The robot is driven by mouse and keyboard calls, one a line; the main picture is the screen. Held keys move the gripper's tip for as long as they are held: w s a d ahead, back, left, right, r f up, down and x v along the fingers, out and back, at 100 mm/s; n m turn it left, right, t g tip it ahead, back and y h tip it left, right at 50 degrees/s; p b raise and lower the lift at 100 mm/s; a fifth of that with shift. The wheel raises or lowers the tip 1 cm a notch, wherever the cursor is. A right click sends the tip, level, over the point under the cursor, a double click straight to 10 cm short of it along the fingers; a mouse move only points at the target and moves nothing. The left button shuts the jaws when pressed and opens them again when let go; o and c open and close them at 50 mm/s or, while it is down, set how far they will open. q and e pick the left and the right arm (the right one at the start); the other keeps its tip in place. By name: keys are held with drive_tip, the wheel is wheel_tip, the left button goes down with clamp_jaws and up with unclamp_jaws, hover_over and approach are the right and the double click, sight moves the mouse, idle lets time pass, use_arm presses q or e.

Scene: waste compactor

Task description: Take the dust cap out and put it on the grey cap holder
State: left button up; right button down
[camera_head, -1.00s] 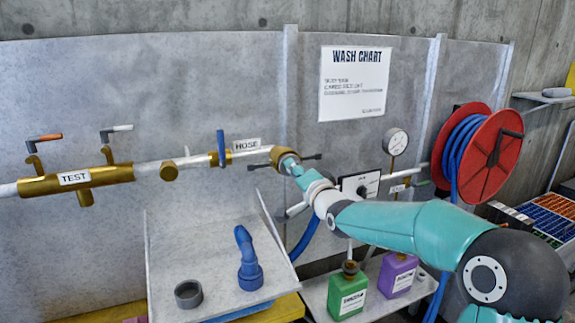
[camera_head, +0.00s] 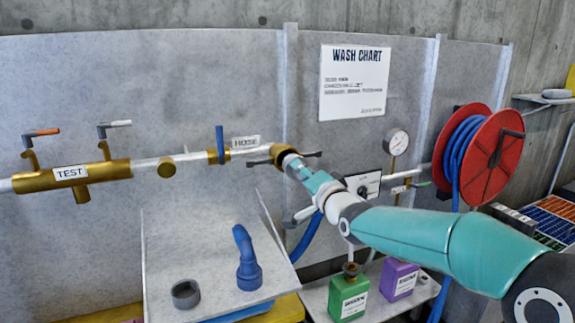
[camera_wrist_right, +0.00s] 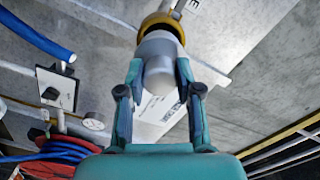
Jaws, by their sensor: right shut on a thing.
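The dust cap (camera_wrist_right: 160,62) is a pale grey cylinder. My right gripper (camera_wrist_right: 159,82) is shut on it, one finger on each side. Its far end meets the brass coupling (camera_wrist_right: 162,27); I cannot tell how much still sits inside. In the head view the light cap (camera_head: 290,161) shows between the brass coupling (camera_head: 279,152) and my right gripper (camera_head: 297,170), at the end of the HOSE pipe. The grey cap holder (camera_head: 186,295), a dark open ring, stands empty on the tilted tray at lower left. My left gripper is not in view.
A blue elbow fitting (camera_head: 247,262) stands on the tray (camera_head: 210,230) right of the holder. Green (camera_head: 348,295) and purple (camera_head: 399,280) bottles stand on a shelf below my right arm. A gauge (camera_head: 396,142) and a red hose reel (camera_head: 477,158) are to the right.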

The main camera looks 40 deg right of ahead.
drive_tip(key=shift+b+v, duration=0.9)
drive_tip(key=shift+v, duration=0.4)
idle(0.9)
